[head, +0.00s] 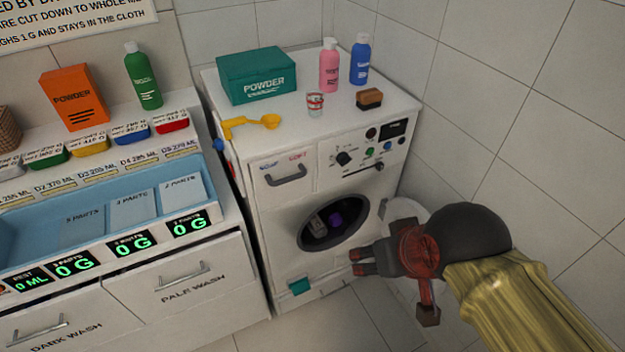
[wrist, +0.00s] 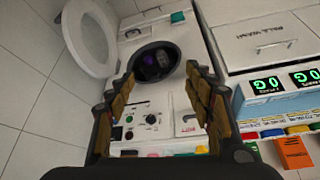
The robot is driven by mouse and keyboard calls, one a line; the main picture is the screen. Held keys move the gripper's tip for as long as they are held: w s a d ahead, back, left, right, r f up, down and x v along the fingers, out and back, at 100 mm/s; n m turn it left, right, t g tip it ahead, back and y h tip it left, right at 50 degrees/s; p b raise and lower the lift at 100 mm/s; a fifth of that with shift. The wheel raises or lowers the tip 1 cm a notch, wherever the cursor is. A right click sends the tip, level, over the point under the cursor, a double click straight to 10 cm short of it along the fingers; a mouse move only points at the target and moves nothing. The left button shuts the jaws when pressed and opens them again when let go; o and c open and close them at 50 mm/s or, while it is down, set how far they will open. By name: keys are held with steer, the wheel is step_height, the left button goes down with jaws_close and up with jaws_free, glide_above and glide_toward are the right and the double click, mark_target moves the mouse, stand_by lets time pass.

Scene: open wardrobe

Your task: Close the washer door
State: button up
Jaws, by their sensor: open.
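The white washer (head: 345,185) stands against the tiled wall, with a round dark drum opening (head: 333,221) in its front. Purple and grey items show inside the drum. The washer door (head: 401,209) is a round white ring, swung open to the right of the opening; my gripper and arm hide part of it. My gripper (head: 354,262) is open and empty, low in front of the washer, between the opening and the door. I cannot tell whether it touches the door.
On the washer top stand a green powder box (head: 258,77), pink (head: 329,66) and blue (head: 360,60) bottles, a cup, a brush and a yellow scoop. A counter with a blue basin (head: 40,232) stands left. The tiled wall is close on the right.

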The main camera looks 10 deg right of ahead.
steer(key=c, duration=0.3)
stand_by(0.4)
